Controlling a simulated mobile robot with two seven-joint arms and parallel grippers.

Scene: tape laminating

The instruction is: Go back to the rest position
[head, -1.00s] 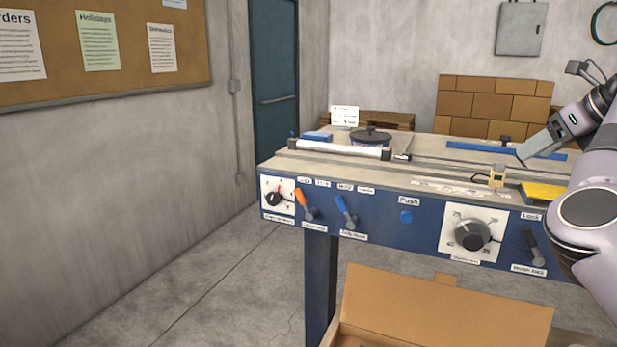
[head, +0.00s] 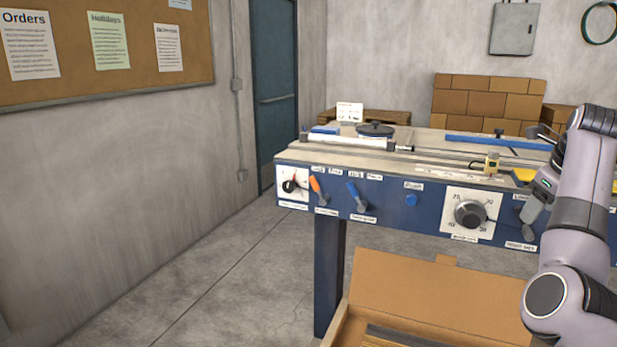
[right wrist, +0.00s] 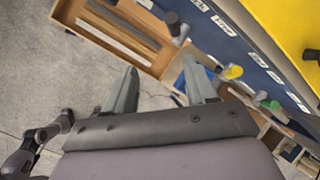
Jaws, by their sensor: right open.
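My left gripper is not in view. The laminating machine (head: 385,205) has a tan top and a blue front panel with an orange lever (head: 318,190), a blue lever (head: 356,194) and a round black dial (head: 470,213).
An open cardboard box (head: 440,297) lies below the machine's front. It also shows in the right wrist view (right wrist: 95,28). A yellow part (right wrist: 288,35) is near the gripper's right side. Stacked cartons (head: 485,100) stand behind. The floor left of the machine is clear.

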